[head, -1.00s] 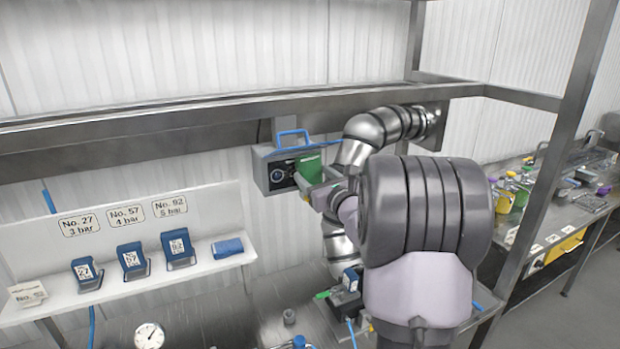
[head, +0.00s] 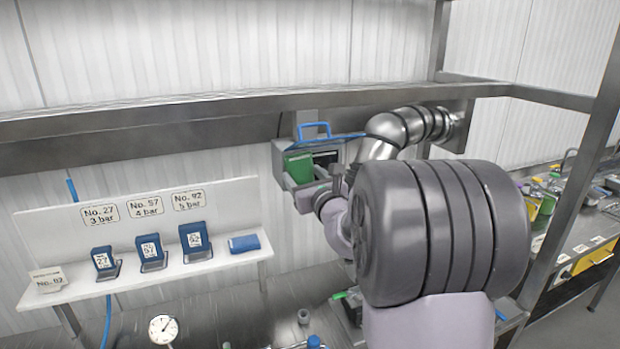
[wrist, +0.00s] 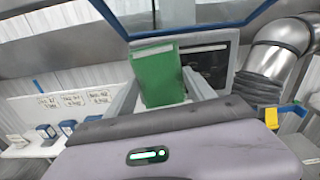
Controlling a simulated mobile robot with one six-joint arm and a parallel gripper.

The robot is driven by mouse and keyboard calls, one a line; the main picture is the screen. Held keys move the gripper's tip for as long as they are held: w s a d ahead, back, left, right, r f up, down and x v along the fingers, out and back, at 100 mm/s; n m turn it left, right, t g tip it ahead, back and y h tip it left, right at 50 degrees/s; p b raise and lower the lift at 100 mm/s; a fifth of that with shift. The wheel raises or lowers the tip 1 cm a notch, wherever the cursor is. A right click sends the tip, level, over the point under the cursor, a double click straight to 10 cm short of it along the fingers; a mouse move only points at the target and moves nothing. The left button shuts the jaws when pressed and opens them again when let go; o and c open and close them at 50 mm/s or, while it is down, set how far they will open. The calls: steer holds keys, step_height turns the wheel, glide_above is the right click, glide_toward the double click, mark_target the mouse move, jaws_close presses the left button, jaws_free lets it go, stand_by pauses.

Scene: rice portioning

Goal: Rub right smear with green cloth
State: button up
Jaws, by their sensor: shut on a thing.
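My gripper (head: 308,182) is shut on the green cloth (head: 299,167), a flat upright green piece. In the head view the cloth is in front of the left part of a grey box (head: 333,143) with a blue handle on top. In the wrist view the cloth (wrist: 158,74) stands between my fingers, before a dark panel (wrist: 217,75) with a pale frame. The cloth hides the panel's left part. I cannot tell whether the cloth touches the panel. No smear can be made out clearly in either view.
A bent silver pipe (head: 385,135) stands just right of the box. A steel beam (head: 150,125) runs across the back. A white shelf (head: 130,282) at left holds several blue blocks under number signs. A round gauge (head: 163,329) is below.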

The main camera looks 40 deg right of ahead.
steer(key=shift+s, duration=0.1)
steer(key=shift+b+v, duration=0.7)
steer(key=shift+v, duration=2.2)
steer(key=v, duration=0.3)
steer(key=shift+x, duration=3.55)
steer(key=shift+x, duration=0.95)
steer(key=shift+d, duration=0.15)
